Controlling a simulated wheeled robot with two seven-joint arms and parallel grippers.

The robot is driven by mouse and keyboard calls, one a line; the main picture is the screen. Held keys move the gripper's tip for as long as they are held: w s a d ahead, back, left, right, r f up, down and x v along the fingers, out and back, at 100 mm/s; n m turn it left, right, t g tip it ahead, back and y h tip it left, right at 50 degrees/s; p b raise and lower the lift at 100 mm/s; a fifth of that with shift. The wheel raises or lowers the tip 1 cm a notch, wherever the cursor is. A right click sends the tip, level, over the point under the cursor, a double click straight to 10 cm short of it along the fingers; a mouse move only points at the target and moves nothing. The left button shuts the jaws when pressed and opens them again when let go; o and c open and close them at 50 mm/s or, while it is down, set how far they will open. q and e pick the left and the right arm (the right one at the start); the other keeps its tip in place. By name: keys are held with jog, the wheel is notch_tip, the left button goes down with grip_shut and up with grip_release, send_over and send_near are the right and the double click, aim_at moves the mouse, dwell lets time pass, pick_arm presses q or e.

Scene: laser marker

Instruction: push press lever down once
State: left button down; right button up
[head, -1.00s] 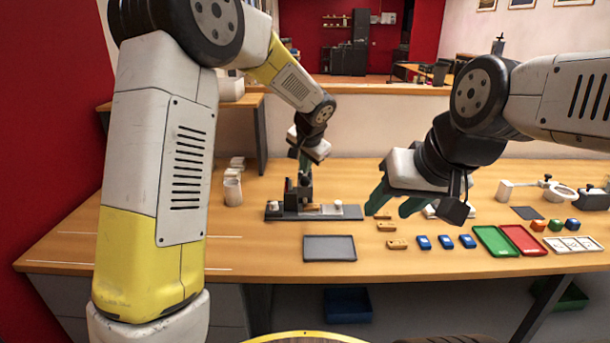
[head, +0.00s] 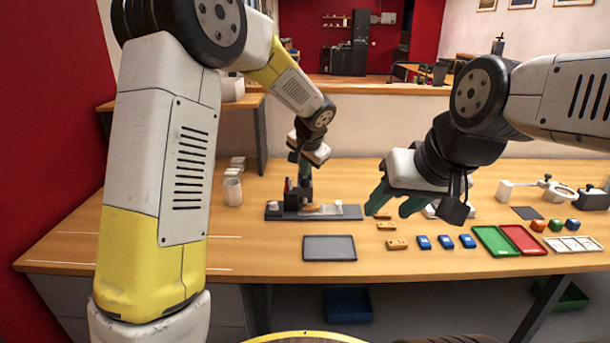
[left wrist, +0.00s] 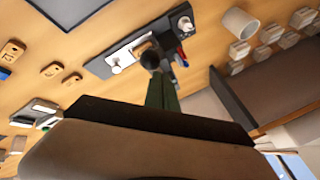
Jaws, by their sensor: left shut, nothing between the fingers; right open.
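The press stands on a dark base plate (head: 345,212) at the back middle of the table. It also shows in the left wrist view (left wrist: 105,66). My left gripper (head: 304,178) points down over the press, its green fingers shut and empty. In the left wrist view the fingertips (left wrist: 158,80) are at the dark round lever knob (left wrist: 150,60) and seem to touch it; the fingers and hand hide part of the lever. A small wooden piece (head: 318,208) is at the foot of the press. My right gripper (head: 392,203) is open and empty, over the table to the right.
A grey tray (head: 330,248) lies in front of the press. Wooden tags (head: 396,244), blue pieces (head: 446,241), a green tray (head: 492,241) and a red tray (head: 524,240) lie to the right. A white cup (head: 232,191) stands left of the press. The front left table is clear.

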pick_arm(q)
jog(key=shift+s+f, duration=0.2)
jog(key=shift+f, duration=0.6)
dwell(0.9)
jog(key=shift+r, duration=0.1)
jog(key=shift+w+r, duration=0.2)
jog(key=shift+r, duration=0.6)
jog(key=shift+w+r, duration=0.2)
jog(key=shift+r, duration=0.55)
jog(key=r, duration=0.2)
jog(key=w+r, duration=0.1)
jog(key=r, duration=0.2)
jog(key=shift+w, duration=0.1)
jog(key=shift+f, duration=0.1)
